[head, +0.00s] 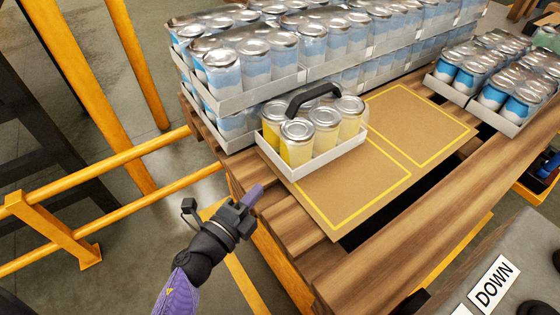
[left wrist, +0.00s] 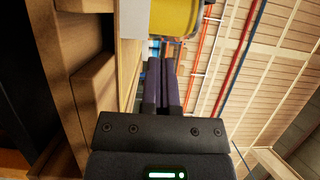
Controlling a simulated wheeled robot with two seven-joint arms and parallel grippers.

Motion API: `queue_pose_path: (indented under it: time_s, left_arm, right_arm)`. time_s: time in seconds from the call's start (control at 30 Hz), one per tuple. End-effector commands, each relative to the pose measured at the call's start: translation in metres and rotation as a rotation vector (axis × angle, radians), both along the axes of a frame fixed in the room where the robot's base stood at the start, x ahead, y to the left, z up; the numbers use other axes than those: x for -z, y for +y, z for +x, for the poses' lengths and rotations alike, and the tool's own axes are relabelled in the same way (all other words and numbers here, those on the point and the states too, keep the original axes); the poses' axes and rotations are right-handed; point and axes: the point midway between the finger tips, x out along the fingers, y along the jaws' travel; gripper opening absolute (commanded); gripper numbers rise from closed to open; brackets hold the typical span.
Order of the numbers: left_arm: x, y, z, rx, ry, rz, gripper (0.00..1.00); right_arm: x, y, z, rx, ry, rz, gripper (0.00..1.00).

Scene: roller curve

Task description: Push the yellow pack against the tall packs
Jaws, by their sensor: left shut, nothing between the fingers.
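The yellow pack (head: 297,137) is a white tray of several yellow cans with silver lids and a black handle on top. It sits upright on a brown board with yellow outlines, in front of the tall packs (head: 265,70) of blue and white cans. How closely it touches them I cannot tell. My left gripper (head: 252,196) is shut and empty, near the pallet edge, a little to the lower left of the yellow pack and apart from it. In the left wrist view the closed fingers (left wrist: 162,80) point towards a yellow can (left wrist: 175,17) at the top. My right gripper is not seen.
The brown board (head: 385,180) lies on a wooden pallet (head: 310,250), with free room right of the yellow pack. Lower blue can packs (head: 505,75) stand at the right. Orange rails (head: 110,165) run at the left. A grey panel marked DOWN (head: 495,283) is at the lower right.

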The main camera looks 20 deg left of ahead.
Motion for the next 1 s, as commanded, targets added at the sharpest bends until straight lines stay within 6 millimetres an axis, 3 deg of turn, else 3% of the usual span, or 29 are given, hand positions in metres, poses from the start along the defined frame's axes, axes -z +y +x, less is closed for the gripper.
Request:
queue_pose_path:
  time_s: [0.2, 0.4, 1.0]
  left_arm:
    - [0.001, -0.013, 0.046, 0.001, -0.002, -0.002, 0.00]
    - [0.002, -0.022, 0.077, -0.001, 0.001, -0.004, 0.00]
    - [0.001, -0.028, 0.096, 0.001, 0.001, -0.004, 0.00]
  right_arm:
    - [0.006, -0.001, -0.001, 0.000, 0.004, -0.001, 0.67]
    - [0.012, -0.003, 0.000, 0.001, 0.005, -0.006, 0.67]
    - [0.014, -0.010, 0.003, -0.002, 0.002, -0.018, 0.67]
